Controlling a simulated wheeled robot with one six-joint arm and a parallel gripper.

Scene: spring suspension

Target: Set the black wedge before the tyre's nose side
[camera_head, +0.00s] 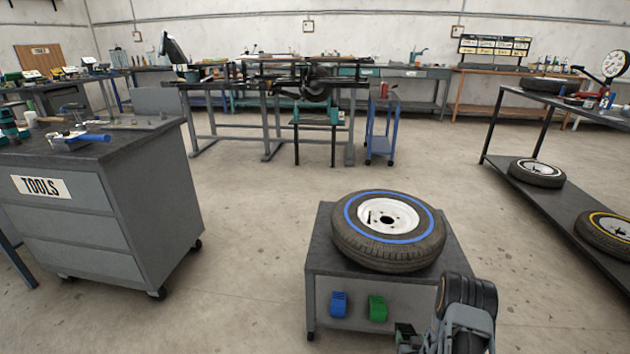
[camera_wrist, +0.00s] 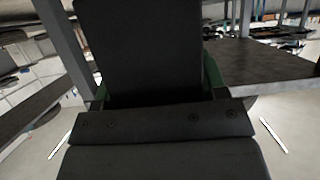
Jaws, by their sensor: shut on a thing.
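The tyre (camera_head: 388,232), with a white rim and a blue ring, lies flat on a low dark grey stand (camera_head: 325,262). My gripper (camera_head: 406,336) is low at the picture's bottom, in front of the stand's right part. In the wrist view, my gripper (camera_wrist: 155,82) is shut on the black wedge (camera_wrist: 138,45), a large dark block with green finger parts showing at both sides. The wedge hides much of that view. In the head view I cannot tell the wedge apart from the dark gripper. The wedge is clear of the tyre's top.
A blue wedge (camera_head: 338,304) and a green wedge (camera_head: 377,308) sit at the stand's front face. A grey tool cabinet (camera_head: 120,220) stands left. A dark rack (camera_head: 555,200) with more tyres is at right. Open floor (camera_head: 250,240) lies between cabinet and stand.

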